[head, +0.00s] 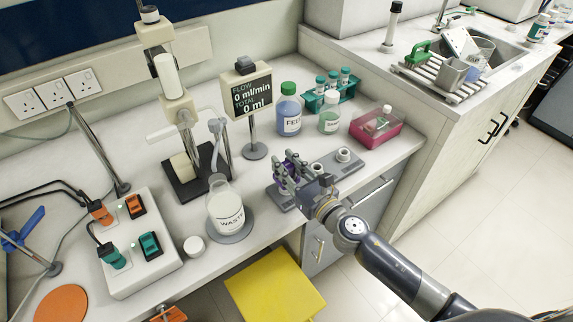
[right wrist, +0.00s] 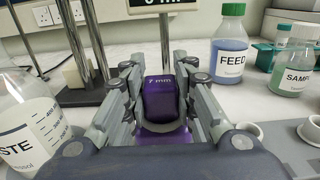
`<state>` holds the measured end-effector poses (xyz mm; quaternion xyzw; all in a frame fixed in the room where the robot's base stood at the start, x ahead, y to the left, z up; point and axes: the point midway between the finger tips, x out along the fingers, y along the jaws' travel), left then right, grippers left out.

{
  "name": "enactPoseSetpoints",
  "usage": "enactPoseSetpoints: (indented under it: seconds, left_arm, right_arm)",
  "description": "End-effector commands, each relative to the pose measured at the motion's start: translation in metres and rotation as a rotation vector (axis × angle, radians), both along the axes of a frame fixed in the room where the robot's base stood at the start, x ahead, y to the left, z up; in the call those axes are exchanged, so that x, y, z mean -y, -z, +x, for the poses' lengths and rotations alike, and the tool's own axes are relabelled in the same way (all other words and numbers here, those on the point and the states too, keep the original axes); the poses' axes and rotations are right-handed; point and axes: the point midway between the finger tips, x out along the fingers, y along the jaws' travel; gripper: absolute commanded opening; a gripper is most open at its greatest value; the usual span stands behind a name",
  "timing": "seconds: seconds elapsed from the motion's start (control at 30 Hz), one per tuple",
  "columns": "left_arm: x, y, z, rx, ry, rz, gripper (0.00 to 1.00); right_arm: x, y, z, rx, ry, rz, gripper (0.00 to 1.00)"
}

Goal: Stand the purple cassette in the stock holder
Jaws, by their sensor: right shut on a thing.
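The purple cassette, marked "7 mm", (right wrist: 161,98) stands upright between the fingers of my right gripper (head: 290,170). The fingers are shut on its two sides in the right wrist view. In the head view the cassette is mostly hidden, with a little purple showing between the fingers. A grey flat holder (head: 352,168) with small round white pieces lies under and to the right of the gripper; it looks like the stock holder. The gripper hides its left part, and I cannot tell whether the cassette touches it. My left gripper is not in view.
The FEED bottle (head: 289,115), SAMPLE bottle (head: 329,118), pink tray (head: 375,134) and flow display (head: 249,97) stand behind the gripper. The bench's front edge is close to the holder.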

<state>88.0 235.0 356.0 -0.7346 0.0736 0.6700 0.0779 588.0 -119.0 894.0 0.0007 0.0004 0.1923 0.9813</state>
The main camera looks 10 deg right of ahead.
Motion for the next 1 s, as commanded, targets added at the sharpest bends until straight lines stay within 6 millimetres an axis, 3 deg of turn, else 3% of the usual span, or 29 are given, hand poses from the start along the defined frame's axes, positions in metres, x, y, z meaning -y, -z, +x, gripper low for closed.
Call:
enactPoseSetpoints:
  seconds: [0.27, 0.3, 0.37, 0.77, 1.0]
  left_arm:
    - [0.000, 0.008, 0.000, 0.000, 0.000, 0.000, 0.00]
    - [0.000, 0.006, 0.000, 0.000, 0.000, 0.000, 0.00]
    - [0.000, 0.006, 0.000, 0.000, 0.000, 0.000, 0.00]
    - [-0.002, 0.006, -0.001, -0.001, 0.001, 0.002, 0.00]
    - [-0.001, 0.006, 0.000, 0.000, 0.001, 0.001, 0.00]
  right_arm:
    - [0.000, 0.008, 0.000, 0.000, 0.000, 0.000, 0.01]
    - [0.000, 0.006, 0.000, 0.000, 0.000, 0.000, 0.34]
    - [0.000, 0.006, 0.000, 0.000, 0.000, 0.000, 0.48]
    - [0.001, 0.007, -0.003, -0.001, 0.000, 0.001, 0.49]
    - [0.012, 0.008, -0.031, -0.004, -0.001, 0.000, 0.49]
